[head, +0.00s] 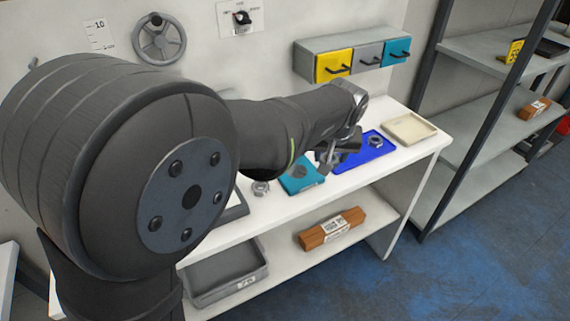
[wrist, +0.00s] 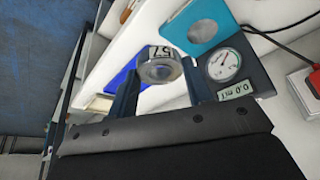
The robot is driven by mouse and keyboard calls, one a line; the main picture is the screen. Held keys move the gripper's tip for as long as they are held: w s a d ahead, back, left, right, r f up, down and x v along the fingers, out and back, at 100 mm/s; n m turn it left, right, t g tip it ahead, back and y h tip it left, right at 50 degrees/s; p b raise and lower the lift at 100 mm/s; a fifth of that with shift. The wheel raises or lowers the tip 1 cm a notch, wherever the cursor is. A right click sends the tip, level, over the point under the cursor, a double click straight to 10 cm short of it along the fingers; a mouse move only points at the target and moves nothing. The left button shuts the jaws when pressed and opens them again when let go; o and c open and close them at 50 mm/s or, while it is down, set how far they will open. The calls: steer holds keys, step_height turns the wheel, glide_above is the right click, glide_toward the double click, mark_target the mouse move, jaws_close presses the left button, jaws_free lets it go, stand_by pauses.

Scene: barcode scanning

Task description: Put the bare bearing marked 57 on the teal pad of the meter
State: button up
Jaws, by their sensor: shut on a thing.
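The bearing marked 57 (wrist: 160,69) is a silver ring with a pale label, seen in the wrist view between the fingers of my gripper (wrist: 160,82). My gripper is shut on it. The meter's teal pad (wrist: 186,20) is just beyond the bearing, up and right in the wrist view, with a round grey disc on it and nothing on top. The meter's dial (wrist: 224,64) and small display sit beside the pad. In the head view my gripper (head: 328,158) is above the bench, just right of the teal pad (head: 291,186). The held bearing is not clear there.
A blue mat (head: 349,163) with another metal ring (head: 376,142) lies right of the pad, then a cream tray (head: 427,129). A grey bin (head: 250,270) and brown box (head: 332,229) are on the lower shelf.

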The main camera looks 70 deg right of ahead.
glide_above(297, 169)
steer(key=a, duration=0.2)
steer(key=f, duration=0.6)
steer(key=shift+s+d+f, duration=0.25)
steer(key=shift+w+f, duration=0.1)
steer(key=shift+f, duration=1.95)
steer(key=shift+f, duration=0.15)
steer(key=o, duration=1.1)
steer(key=shift+o, duration=0.2)
steer(key=v, duration=1.2)
steer(key=shift+d, duration=0.15)
